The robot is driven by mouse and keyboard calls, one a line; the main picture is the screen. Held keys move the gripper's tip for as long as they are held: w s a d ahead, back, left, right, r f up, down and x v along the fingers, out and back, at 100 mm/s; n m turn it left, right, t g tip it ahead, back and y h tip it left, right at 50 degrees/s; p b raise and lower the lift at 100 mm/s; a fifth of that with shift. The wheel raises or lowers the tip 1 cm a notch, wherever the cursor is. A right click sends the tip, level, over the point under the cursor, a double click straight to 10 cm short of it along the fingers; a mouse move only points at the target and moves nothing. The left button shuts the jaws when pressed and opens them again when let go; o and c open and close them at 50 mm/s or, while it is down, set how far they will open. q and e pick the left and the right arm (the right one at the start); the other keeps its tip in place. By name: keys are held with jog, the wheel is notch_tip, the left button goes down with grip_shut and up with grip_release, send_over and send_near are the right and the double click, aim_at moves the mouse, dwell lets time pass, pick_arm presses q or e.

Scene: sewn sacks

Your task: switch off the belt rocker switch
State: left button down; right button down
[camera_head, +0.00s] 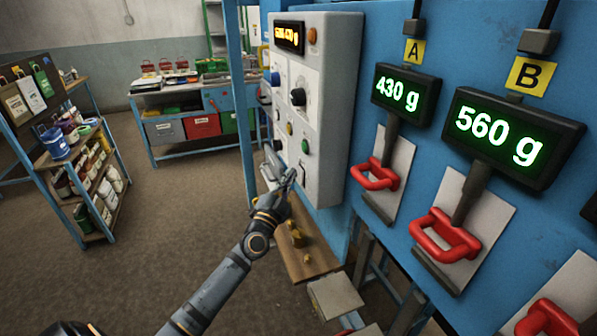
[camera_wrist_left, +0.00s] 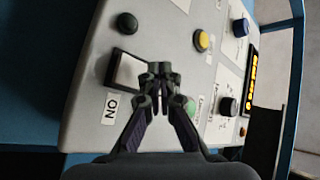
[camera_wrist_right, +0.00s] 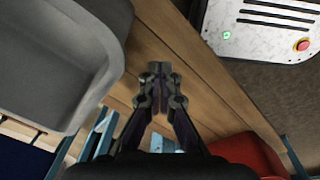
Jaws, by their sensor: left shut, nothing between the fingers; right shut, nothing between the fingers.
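The belt rocker switch (camera_wrist_left: 130,70) is a pale rocker in a dark frame on the grey control box (camera_wrist_left: 85,90), with an "ON" label (camera_wrist_left: 112,107) beside it. My left gripper (camera_wrist_left: 160,88) is shut and empty, its fingertips in front of the rocker's edge in the left wrist view. Whether they touch it I cannot tell. In the head view the left gripper (camera_head: 290,177) is at the lower part of the control box (camera_head: 335,110). My right gripper (camera_wrist_right: 159,82) is shut and empty above a wooden surface, outside the head view.
The box also carries a yellow button (camera_wrist_left: 202,40), a green button (camera_wrist_left: 190,108), a dark button (camera_wrist_left: 127,23) and knobs. Scales with red hooks (camera_head: 375,174) hang to the right. The right wrist view shows a grey bin (camera_wrist_right: 60,60) and a red container (camera_wrist_right: 248,152).

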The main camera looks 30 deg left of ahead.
pick_arm(q)
jog(key=shift+s+a, duration=0.3)
jog(key=shift+s, duration=0.05)
jog(key=s+a, duration=0.1)
jog(key=s+a+p, duration=0.1)
jog(key=s+a, duration=0.1)
jog(key=shift+s+f, duration=0.3)
jog(key=shift+s, duration=0.1)
jog(key=shift+a, duration=0.1)
dwell(0.3)
